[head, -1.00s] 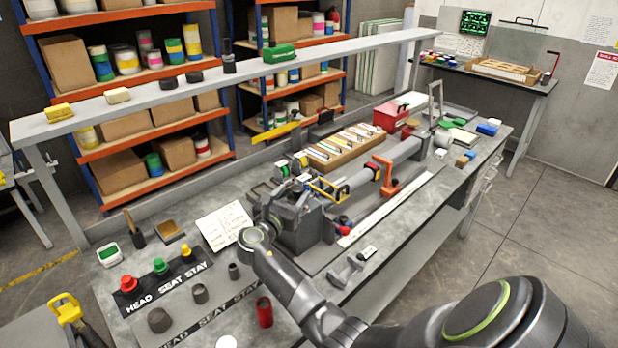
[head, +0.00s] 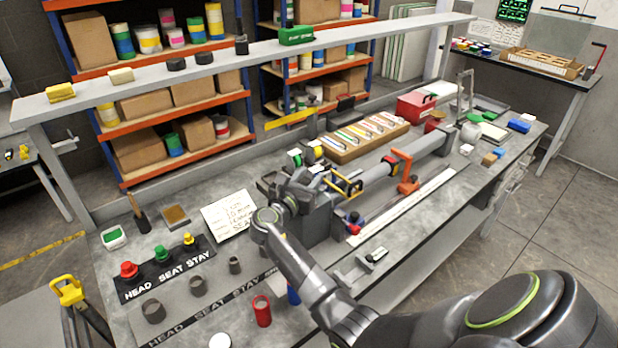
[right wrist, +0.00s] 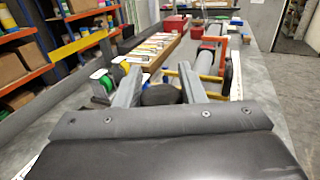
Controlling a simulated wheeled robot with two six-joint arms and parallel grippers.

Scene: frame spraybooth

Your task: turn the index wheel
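A grey lathe-like machine (head: 318,222) stands on the bench, with a long grey tube and an orange clamp (head: 404,172) to its right. My right gripper (head: 305,178) is at the machine's left end, over its top. In the right wrist view my right gripper (right wrist: 160,80) has its two fingers apart, on either side of a dark round part (right wrist: 161,95), possibly the index wheel. I cannot tell whether the fingers touch it. In the head view my wrist hides this part. My left gripper is not in view.
A shelf rail (head: 215,62) runs above the bench's back edge. Labelled knobs (head: 128,270), grey cups and a red cup (head: 262,311) stand at the front left. A wooden tray of markers (head: 368,135) lies behind the machine. A white card (head: 230,213) lies left of it.

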